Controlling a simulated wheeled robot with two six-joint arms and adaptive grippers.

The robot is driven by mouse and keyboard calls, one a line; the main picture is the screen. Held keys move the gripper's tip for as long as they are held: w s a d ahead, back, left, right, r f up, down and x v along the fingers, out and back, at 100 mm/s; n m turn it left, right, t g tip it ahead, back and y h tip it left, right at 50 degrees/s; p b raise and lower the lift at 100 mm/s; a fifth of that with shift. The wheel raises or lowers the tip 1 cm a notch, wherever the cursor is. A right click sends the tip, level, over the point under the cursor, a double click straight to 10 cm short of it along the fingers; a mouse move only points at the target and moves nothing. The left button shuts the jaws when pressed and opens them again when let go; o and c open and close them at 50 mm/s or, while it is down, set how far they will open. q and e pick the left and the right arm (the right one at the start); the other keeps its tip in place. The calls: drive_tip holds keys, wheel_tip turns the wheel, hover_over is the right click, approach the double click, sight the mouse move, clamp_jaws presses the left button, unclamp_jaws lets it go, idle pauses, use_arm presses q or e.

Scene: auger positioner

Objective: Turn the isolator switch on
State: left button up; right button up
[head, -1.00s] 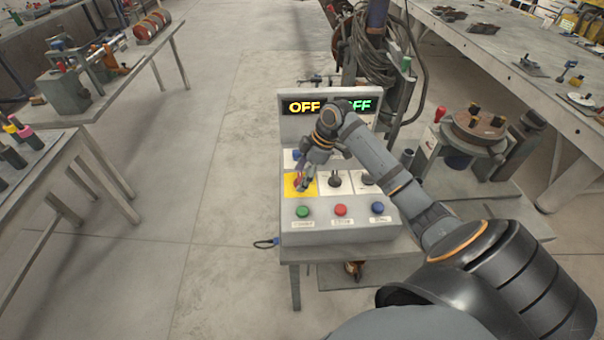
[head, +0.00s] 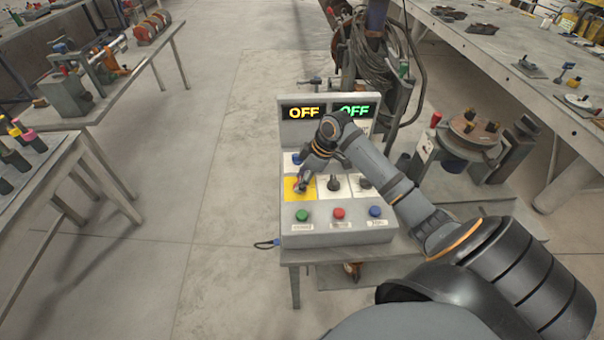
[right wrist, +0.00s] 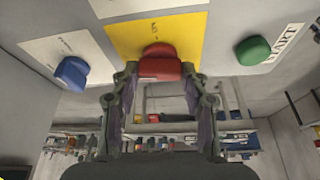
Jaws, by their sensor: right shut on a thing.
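The isolator switch is a red knob (right wrist: 160,63) on a yellow plate (right wrist: 185,34) of the grey control box (head: 336,237). In the head view, the yellow plate (head: 291,194) is at the left of the panel, and my fingers partly hide the knob. My right gripper (head: 301,186) is shut on the red knob. In the right wrist view, the fingertips (right wrist: 160,72) sit on either side of it. Two displays on the box read OFF, a yellow one (head: 303,113) and a green one (head: 354,111). My left gripper is not in view.
Green (head: 302,215), red (head: 339,214) and blue (head: 375,211) buttons line the panel's front. Dark knobs on white plates (head: 334,187) lie right of the yellow plate. A blue knob (right wrist: 71,72) is also close by. Open floor (head: 215,180) lies left.

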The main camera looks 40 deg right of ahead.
drive_tip(key=m+h+p, duration=0.1)
drive_tip(key=m+p, duration=0.2)
drive_tip(key=p, duration=0.1)
drive_tip(key=m+t+h+p, duration=0.1)
drive_tip(key=m+p, duration=0.3)
drive_tip(key=p, duration=0.1)
drive_tip(key=m+h+p, duration=0.1)
drive_tip(key=m+p, duration=0.3)
drive_tip(key=p, duration=0.1)
drive_tip(key=shift+s+a+r+t+h, duration=0.1)
drive_tip(key=shift+a+r+t+h, duration=0.25)
drive_tip(key=shift+r+t+h, duration=0.05)
drive_tip(key=shift+f+m+h+p, duration=0.1)
drive_tip(key=shift+m+h+p, duration=0.4)
drive_tip(key=shift+m+p, duration=0.7)
drive_tip(key=shift+f+m+g+h+p, duration=0.15)
drive_tip(key=shift+m+g+h+p, duration=0.25)
drive_tip(key=shift+m, duration=0.8)
drive_tip(key=o, duration=1.1)
drive_tip(key=shift+f, duration=0.1)
drive_tip(key=shift+o, duration=0.2)
drive_tip(key=v, duration=1.2)
drive_tip(key=shift+a, duration=0.2)
